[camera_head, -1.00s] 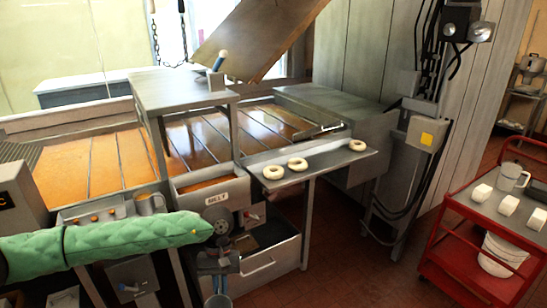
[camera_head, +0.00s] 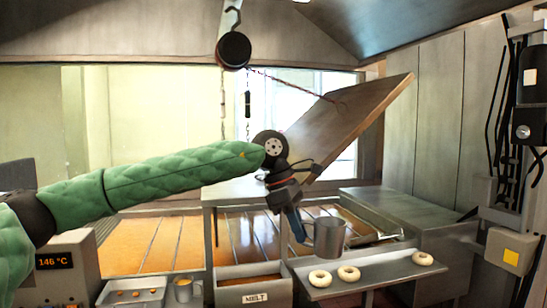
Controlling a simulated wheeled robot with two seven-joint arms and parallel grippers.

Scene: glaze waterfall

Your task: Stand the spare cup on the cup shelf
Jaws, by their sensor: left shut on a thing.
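My left gripper (camera_head: 298,232) reaches in on the green-sleeved arm and points down. It is shut on the spare cup (camera_head: 330,240), a grey metal cup, at its left side. The cup is about upright, with its rim up. In the picture it overlaps the surfaces behind it, and I see no clear contact below it. A raised metal shelf (camera_head: 231,193) stands left of the gripper, partly hidden by my arm; I cannot tell if it is the cup shelf. My right gripper is not in view.
A metal ledge (camera_head: 385,272) with ring doughnuts is below and right of the cup. The MELT drawer (camera_head: 254,297) is below. Another cup (camera_head: 184,290) stands at lower left. A slanted wooden board (camera_head: 360,115) and a hanging black pulley (camera_head: 234,50) are above.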

